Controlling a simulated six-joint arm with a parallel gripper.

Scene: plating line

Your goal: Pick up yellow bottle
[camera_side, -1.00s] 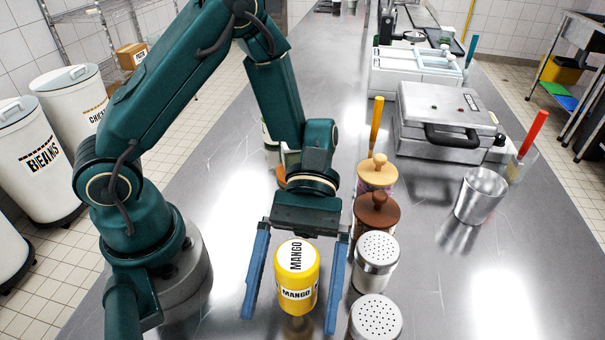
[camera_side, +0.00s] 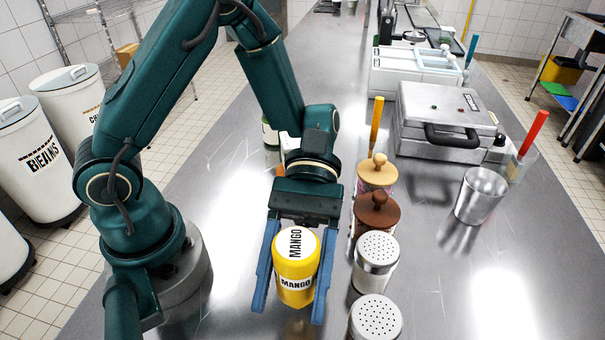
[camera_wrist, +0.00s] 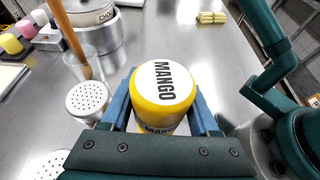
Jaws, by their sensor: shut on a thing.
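Metal shakers (camera_side: 376,262), a brown-lidded jar (camera_side: 378,212) and a wooden-lidded jar (camera_side: 377,170) stand in a row close to the right finger. A steel cup (camera_side: 481,196) and a press (camera_side: 447,120) are farther right. The counter left of my gripper is clear.

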